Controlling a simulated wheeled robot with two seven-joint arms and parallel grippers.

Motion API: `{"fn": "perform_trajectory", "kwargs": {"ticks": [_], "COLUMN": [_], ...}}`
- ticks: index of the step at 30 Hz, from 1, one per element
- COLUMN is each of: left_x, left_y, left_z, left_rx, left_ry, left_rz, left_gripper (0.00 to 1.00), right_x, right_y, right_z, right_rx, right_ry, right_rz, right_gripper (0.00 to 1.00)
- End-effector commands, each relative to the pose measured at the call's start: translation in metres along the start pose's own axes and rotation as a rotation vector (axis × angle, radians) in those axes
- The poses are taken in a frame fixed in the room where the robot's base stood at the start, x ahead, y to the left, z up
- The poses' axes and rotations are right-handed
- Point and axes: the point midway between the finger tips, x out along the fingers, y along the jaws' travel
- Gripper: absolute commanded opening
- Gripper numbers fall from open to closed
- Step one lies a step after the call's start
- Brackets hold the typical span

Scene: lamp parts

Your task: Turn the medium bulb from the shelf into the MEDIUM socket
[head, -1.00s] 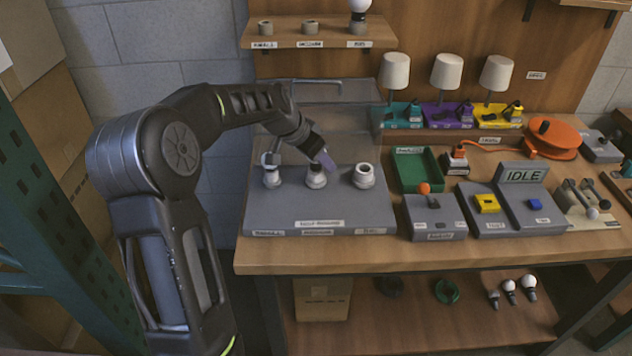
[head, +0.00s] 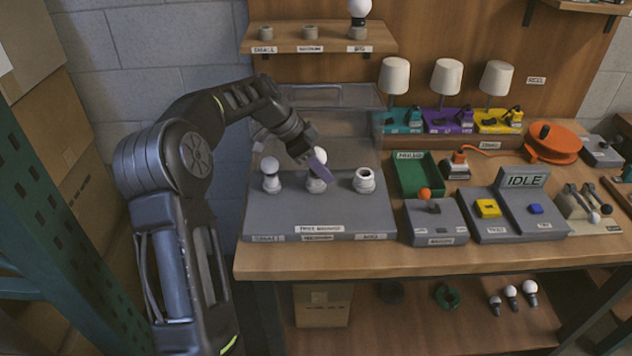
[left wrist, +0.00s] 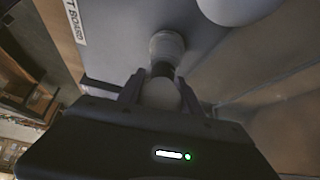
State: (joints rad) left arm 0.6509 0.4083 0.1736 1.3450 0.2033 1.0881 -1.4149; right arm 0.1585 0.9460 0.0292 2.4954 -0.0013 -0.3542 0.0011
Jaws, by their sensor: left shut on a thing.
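The medium bulb (head: 320,155) is a white globe at the medium socket (head: 316,186), the middle one on the grey board (head: 300,213). My left gripper (head: 318,164) is shut on this bulb from above. In the left wrist view the bulb (left wrist: 160,95) sits between the fingers, with its dark neck in line with the pale socket (left wrist: 167,48). How deep it is seated I cannot tell. The MEDIUM holder (head: 310,32) on the shelf (head: 330,44) is empty. My right gripper is not in view.
A small bulb (head: 270,166) stands in the left socket. The right socket (head: 364,180) is empty. A big bulb (head: 359,10) stands on the shelf. A clear cover (head: 335,95) stands behind the sockets. A green tray (head: 418,176) and a switch box (head: 436,222) lie to the right.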

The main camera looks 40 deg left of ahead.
Motion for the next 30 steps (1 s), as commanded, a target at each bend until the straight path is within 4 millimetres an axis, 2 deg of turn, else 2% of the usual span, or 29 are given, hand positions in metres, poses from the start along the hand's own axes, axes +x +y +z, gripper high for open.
{"fn": "perform_trajectory", "kwargs": {"ticks": [15,24,25,30], "left_x": [0.0,-0.002,0.0,0.0], "left_y": [0.0,0.002,0.002,0.002], "left_z": [0.001,0.0,0.002,0.001], "left_rx": [0.051,0.164,0.162,0.16], "left_ry": [-0.002,-0.002,-0.002,-0.002], "left_rz": [0.03,0.104,0.101,0.1], "left_gripper": [0.12,0.12,0.44,0.57], "right_x": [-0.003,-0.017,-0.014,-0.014], "right_y": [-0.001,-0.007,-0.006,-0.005], "right_z": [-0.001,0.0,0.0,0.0], "right_rx": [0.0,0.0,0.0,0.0], "right_ry": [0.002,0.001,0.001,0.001], "right_rz": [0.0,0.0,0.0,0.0], "right_gripper": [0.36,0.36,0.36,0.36]}}
